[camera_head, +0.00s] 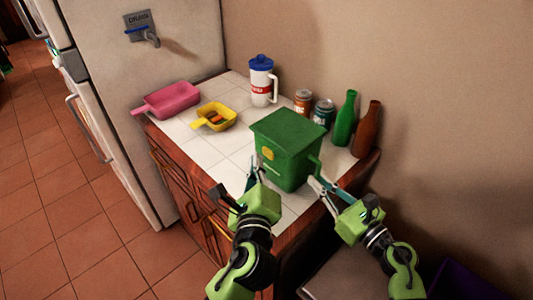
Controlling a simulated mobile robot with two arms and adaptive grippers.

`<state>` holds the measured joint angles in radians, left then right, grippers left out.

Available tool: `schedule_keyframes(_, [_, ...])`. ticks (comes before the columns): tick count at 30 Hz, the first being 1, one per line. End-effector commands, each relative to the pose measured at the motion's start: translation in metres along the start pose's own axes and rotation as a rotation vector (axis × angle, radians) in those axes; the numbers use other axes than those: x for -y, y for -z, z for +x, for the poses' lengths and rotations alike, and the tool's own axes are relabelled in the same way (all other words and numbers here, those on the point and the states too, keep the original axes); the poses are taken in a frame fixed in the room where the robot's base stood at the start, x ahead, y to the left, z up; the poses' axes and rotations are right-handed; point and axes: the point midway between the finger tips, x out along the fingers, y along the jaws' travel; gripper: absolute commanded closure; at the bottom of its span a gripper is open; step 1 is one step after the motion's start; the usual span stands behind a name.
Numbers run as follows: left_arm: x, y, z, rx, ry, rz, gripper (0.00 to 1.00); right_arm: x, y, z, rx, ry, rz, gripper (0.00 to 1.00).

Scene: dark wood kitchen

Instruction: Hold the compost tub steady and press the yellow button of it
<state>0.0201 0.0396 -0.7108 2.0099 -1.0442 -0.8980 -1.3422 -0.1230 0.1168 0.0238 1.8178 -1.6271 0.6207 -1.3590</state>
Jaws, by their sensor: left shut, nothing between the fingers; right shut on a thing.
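The green compost tub (285,150) stands upright on the white tiled counter, with its lid down. Its yellow button (268,152) is on the front face, towards the left. My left gripper (253,170) is shut and empty, just in front and to the left of the tub, below the button. I cannot tell whether its tip touches the tub. My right gripper (316,180) is at the tub's right side, shut on what looks like the green handle (315,165) there. The grip itself is too small to see clearly.
A yellow scoop (216,116) and pink scoop (168,99) lie to the left on the counter (200,150). The counter's front left is clear.

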Motion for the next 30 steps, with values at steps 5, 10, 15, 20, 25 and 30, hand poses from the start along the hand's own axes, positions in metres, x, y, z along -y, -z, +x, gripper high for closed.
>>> schedule_keyframes(5, [-0.0003,0.0002,0.0,0.0,0.0,0.0,1.0,0.0001,0.0029,-0.0006,-0.006,0.0,-0.002,1.0])
schedule_keyframes(10, [-0.0003,0.0002,0.0,0.0,0.0,0.0,1.0,0.0001,0.003,-0.0006,-0.006,0.0,-0.002,1.0])
schedule_keyframes(15, [-0.0002,0.0003,0.0001,0.0,0.0,0.0,1.0,0.0001,0.003,-0.0006,-0.006,0.0,-0.002,1.0])
schedule_keyframes(20, [0.0019,0.0021,0.003,0.0,0.0,0.0,1.0,0.0001,0.003,-0.0006,-0.006,0.0,-0.002,1.0])
schedule_keyframes(25, [0.0045,0.0045,0.0066,0.0,0.0,0.0,1.0,0.0,0.003,-0.0006,-0.006,0.0,-0.002,1.0])
schedule_keyframes(30, [0.0043,0.0046,0.0065,0.0,0.0,0.0,1.0,0.0001,0.003,-0.0006,-0.006,0.0,-0.002,1.0])
